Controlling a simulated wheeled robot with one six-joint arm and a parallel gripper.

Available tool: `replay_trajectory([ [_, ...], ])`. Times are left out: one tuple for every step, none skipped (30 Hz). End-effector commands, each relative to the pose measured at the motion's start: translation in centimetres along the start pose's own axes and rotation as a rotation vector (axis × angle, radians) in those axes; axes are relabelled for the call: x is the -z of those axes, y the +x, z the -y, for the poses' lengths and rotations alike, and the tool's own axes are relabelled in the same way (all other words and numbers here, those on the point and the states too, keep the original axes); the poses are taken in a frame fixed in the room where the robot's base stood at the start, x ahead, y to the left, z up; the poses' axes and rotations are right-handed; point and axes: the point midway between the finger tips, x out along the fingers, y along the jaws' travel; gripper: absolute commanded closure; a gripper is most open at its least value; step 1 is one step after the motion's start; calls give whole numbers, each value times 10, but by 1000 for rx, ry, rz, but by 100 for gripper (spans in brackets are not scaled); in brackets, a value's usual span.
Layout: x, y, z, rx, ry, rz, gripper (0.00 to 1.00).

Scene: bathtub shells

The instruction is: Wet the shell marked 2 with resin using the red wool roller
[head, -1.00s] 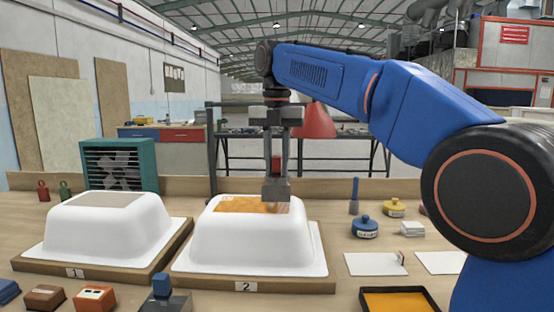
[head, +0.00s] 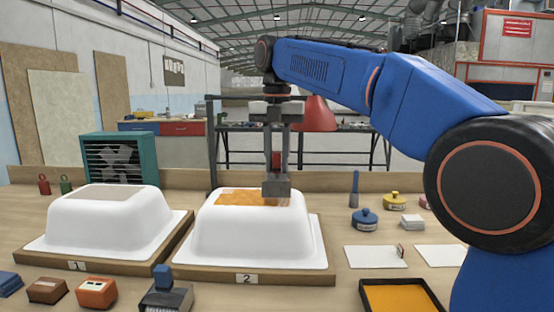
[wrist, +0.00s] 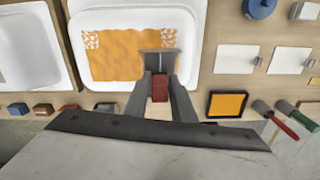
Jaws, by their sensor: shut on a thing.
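Shell 2 (head: 262,240) is a white upturned tub on a wooden base with a "2" plate (head: 246,279). On its top is an orange wet patch (head: 240,198), also in the wrist view (wrist: 125,55). Pale speckled spots show at the patch's two far corners in the wrist view. My gripper (head: 276,165) is shut on the red handle (wrist: 160,88) of the roller (head: 276,187). The roller head is at the right part of the patch, at or just above its surface; contact is hard to tell. The head hides part of the patch.
Shell 1 (head: 110,218) stands left, with a dull grey-beige patch on top. An orange resin tray (head: 400,300) is at front right. Lidded pots (head: 364,220) and white sheets (head: 376,257) lie to the right. Small blocks (head: 96,292) line the front left.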

Motion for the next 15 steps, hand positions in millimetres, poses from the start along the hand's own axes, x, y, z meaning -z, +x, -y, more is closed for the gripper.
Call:
replay_trajectory([
  [0,1,0,0,0,0,95],
  [0,1,0,0,0,0,95],
  [0,2,0,0,0,0,95],
  [0,2,0,0,0,0,95],
  [0,3,0,0,0,0,95],
  [0,3,0,0,0,0,95],
  [0,4,0,0,0,0,95],
  [0,4,0,0,0,0,95],
  [0,5,0,0,0,0,95],
  [0,6,0,0,0,0,95],
  [0,6,0,0,0,0,95],
  [0,7,0,0,0,0,95],
  [0,7,0,0,0,0,95],
  [0,8,0,0,0,0,95],
  [0,8,0,0,0,0,95],
])
